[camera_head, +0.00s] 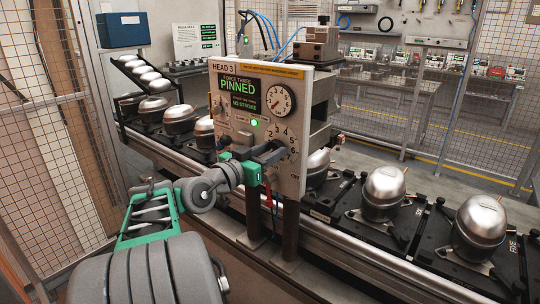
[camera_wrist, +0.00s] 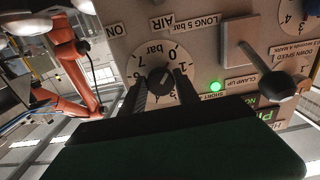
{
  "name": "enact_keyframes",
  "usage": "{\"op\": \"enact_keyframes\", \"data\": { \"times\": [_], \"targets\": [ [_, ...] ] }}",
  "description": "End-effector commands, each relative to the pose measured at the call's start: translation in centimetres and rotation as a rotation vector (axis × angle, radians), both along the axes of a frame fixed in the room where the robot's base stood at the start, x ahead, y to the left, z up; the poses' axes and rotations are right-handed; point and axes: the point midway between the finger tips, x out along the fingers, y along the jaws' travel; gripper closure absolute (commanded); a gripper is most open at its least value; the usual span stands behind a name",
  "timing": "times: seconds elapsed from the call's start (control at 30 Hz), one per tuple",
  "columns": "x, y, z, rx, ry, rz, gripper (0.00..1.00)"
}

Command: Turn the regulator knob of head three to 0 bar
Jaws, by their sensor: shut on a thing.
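The head three panel (camera_head: 228,84) faces me, with "HEAD 3" at its top and a green display reading "PINNED" and "NO STROKE". My gripper (camera_head: 274,153) is at the panel's lower right, over the numbered regulator dial (camera_head: 291,139). In the wrist view the panel appears upside down, and the black regulator knob (camera_wrist: 160,80) sits in the middle of its white dial, near the "0 bar" mark. My gripper (camera_wrist: 162,90) is shut on this knob, one dark finger on each side. The exact knob pointing is too small to tell. A round gauge (camera_head: 280,99) sits above the dial.
A green lamp (camera_head: 254,123) is lit. A lever with a dark ball end (camera_wrist: 281,83) stands out from the panel close beside my gripper. Silver compressors (camera_head: 384,188) on black pallets line the conveyor (camera_head: 345,252) on both sides. Mesh fencing (camera_head: 70,50) stands at left.

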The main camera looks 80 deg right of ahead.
Motion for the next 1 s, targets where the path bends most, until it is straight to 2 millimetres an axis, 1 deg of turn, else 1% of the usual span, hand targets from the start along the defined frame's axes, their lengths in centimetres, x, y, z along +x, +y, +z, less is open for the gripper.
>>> {"op": "enact_keyframes", "data": {
  "times": [0.13, 0.17, 0.4, 0.43, 0.63, 0.73, 0.83, 1.0],
  "targets": [
    [0.0, 0.0, 0.0, 0.003, 0.003, -0.001, 1.0],
    [0.0, 0.0, 0.0, 0.003, 0.003, -0.001, 0.62],
    [0.0, 0.0, 0.0, 0.002, 0.002, -0.001, 0.42],
    [0.0, 0.0, 0.0, 0.002, 0.001, -0.001, 0.41],
    [0.0, 0.0, 0.0, 0.002, 0.001, 0.0, 0.41],
    [0.3, 0.5, -0.1, 0.0, 0.001, 0.002, 0.41],
    [1.0, 2.0, -0.2, 0.0, 0.001, 0.005, 0.41],
    [2.5, 5.3, -0.2, 0.0, 0.0, 0.006, 0.41]
  ]
}}
